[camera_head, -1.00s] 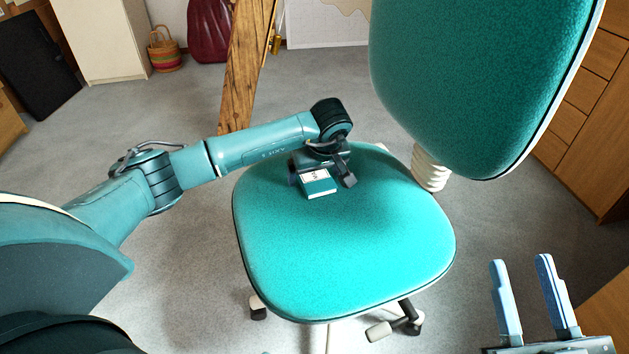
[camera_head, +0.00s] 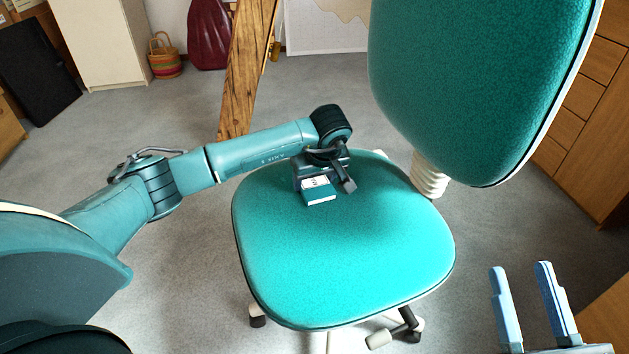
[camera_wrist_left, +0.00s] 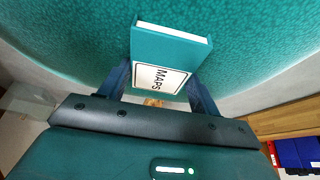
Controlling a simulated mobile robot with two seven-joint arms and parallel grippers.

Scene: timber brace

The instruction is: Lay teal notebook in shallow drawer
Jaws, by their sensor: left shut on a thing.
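The teal notebook (camera_head: 319,192) has a white label and pale page edges. In the left wrist view the notebook (camera_wrist_left: 166,52) shows the word MAPS on its label. My left gripper (camera_head: 322,184) is shut on it, a finger on each side, at the seat of the teal chair (camera_head: 345,250). I cannot tell whether the notebook touches the seat. My right gripper (camera_head: 522,305) is open and empty at the lower right, apart from the chair. No open shallow drawer is in view.
The chair's backrest (camera_head: 480,80) rises at the upper right. A wooden drawer cabinet (camera_head: 585,130) stands at the right edge. A timber brace (camera_head: 248,70) slants behind my left arm. Grey floor is clear left of the chair.

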